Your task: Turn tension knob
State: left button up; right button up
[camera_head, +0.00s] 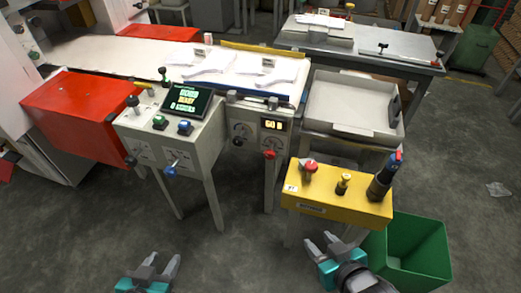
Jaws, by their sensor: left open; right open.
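Several knobs show, and I cannot read which one is labelled tension. A blue knob (170,171) is on the front of the grey control box. A red knob (269,154) is on the machine's front panel below a small lit display (273,124). A red-topped knob (308,166) stands on the yellow box (335,200). My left gripper (163,262) is open and empty at the bottom, below the grey control box and apart from it. My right gripper (321,243) is open and empty, just below the yellow box. Neither gripper touches a knob.
The grey control box (150,145) carries a lit screen (186,101) and small buttons. A conveyor with white gloves (210,66) runs behind. A green bin (425,245) stands right of my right gripper. A grey tray (345,105) is behind the yellow box. The floor between my grippers is clear.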

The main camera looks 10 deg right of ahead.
aim_at(269, 154)
jog(key=i+j, duration=0.15)
jog(key=j, duration=0.15)
jog(key=i+j+z, duration=0.15)
jog(key=j, duration=0.2)
jog(key=i+j, duration=0.15)
jog(key=j, duration=0.15)
jog(key=i+j+z, duration=0.15)
jog(key=j, duration=0.2)
jog(key=i+j, duration=0.1)
jog(key=j, duration=0.25)
jog(key=z, duration=0.05)
